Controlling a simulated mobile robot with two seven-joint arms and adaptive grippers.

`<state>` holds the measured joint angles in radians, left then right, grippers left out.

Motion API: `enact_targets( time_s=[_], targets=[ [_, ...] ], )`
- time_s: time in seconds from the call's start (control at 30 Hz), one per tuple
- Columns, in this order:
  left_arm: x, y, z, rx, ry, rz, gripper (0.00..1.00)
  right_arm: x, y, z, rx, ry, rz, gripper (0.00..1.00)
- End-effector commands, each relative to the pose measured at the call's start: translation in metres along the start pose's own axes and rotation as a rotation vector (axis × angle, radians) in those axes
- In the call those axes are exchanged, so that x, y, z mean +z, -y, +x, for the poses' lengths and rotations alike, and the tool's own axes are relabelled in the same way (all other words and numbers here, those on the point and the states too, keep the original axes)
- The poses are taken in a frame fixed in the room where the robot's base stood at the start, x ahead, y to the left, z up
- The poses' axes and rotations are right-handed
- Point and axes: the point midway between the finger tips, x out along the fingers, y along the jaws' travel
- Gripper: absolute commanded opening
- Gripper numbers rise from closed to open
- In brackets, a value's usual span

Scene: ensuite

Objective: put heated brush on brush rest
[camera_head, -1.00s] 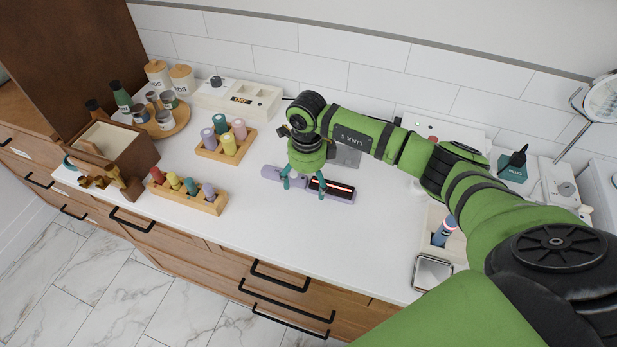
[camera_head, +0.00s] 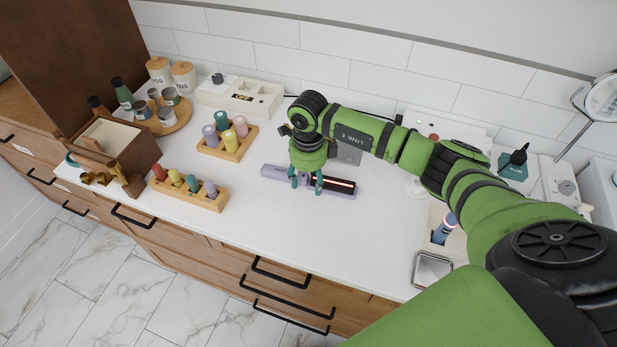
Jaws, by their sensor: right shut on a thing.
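The heated brush (camera_head: 280,172) is lilac, with a dark barrel that glows red at its right part. It lies roughly level over the middle of the white counter. My right gripper (camera_head: 306,183) points down and is shut on the brush near its middle, one teal finger on each side. I cannot tell whether the brush touches the counter. A grey plate (camera_head: 349,152), possibly the brush rest, stands just behind the gripper, partly hidden by my arm. My left gripper is not in view.
Wooden racks of coloured rollers (camera_head: 192,190) and (camera_head: 228,140) stand to the left. A wooden box (camera_head: 128,143) is farther left. A cream unit (camera_head: 240,99) is at the wall. A square mirror-like tray (camera_head: 432,268) lies at the front right. The counter's front middle is clear.

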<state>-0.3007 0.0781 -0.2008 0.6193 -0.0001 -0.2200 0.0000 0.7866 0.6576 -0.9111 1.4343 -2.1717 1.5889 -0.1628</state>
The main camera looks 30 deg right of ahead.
Motion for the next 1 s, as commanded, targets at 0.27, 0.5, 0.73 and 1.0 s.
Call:
enact_targets(
  time_s=[0.27, 0.5, 0.73, 1.0],
  targets=[
    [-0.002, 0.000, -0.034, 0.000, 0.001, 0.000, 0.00, -0.001, -0.001, -0.048, -0.003, 0.001, -0.002, 0.05],
    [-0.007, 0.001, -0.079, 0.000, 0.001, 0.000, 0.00, -0.027, -0.037, -0.074, -0.001, 0.000, -0.003, 0.05],
    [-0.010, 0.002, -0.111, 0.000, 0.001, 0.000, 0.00, -0.050, -0.070, -0.095, -0.001, 0.001, -0.002, 0.05],
    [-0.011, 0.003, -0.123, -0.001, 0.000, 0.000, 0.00, -0.065, -0.091, -0.106, -0.003, 0.003, -0.001, 0.05]
  ],
)
